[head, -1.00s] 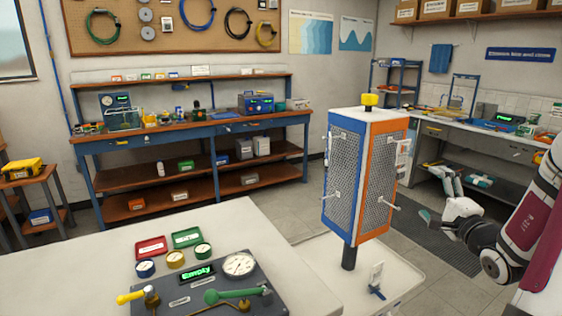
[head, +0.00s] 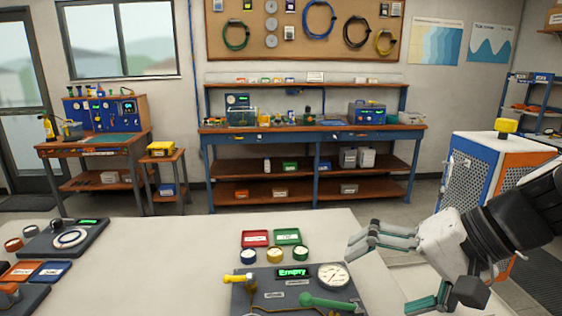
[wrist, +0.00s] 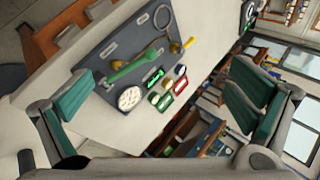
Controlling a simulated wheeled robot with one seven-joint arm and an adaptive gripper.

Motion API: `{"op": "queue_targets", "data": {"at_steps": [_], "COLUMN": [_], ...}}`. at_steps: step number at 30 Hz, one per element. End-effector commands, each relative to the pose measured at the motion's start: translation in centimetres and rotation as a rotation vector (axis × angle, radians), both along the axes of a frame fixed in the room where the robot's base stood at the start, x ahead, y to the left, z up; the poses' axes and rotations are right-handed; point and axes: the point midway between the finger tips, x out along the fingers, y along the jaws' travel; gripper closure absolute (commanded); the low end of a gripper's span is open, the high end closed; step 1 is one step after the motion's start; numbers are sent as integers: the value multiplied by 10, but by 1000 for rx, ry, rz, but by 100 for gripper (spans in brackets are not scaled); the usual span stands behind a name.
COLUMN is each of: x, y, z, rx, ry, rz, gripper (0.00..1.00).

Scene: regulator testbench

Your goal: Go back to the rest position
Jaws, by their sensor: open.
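My gripper (head: 392,270) is open and empty at the right of the head view, in the air by the right edge of the white table (head: 180,240). Its two fingers stand wide apart on either side in the wrist view (wrist: 155,118). The regulator board (head: 270,297), dark grey, lies on the table left of my gripper. It carries a lit green display (head: 293,273), a round white gauge (head: 333,276), a yellow-handled valve (head: 238,279) and a green-handled valve (head: 325,302). In the wrist view the board (wrist: 125,45) lies beyond the fingers, touching neither.
A red tray (head: 255,239) and a green tray (head: 287,237) sit behind the board, with small gauges before them. A blue and orange mesh cabinet (head: 475,175) stands behind my arm. Another panel (head: 65,238) lies at left. The table between is clear.

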Motion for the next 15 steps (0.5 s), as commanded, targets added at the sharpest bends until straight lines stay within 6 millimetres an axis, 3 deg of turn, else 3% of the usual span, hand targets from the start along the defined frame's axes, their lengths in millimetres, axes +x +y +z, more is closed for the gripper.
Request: {"op": "queue_targets", "data": {"at_steps": [2, 6, 10, 15], "x": [-33, -77, -100, -110], "y": [10, 2, -15, -33], "z": [1, 1, 8, 18], "rx": [-146, -403, -600, -748], "ry": [20, 15, -40, -112], "rz": [94, 194, 236, 248], "gripper": [0, 0, 0, 0]}}
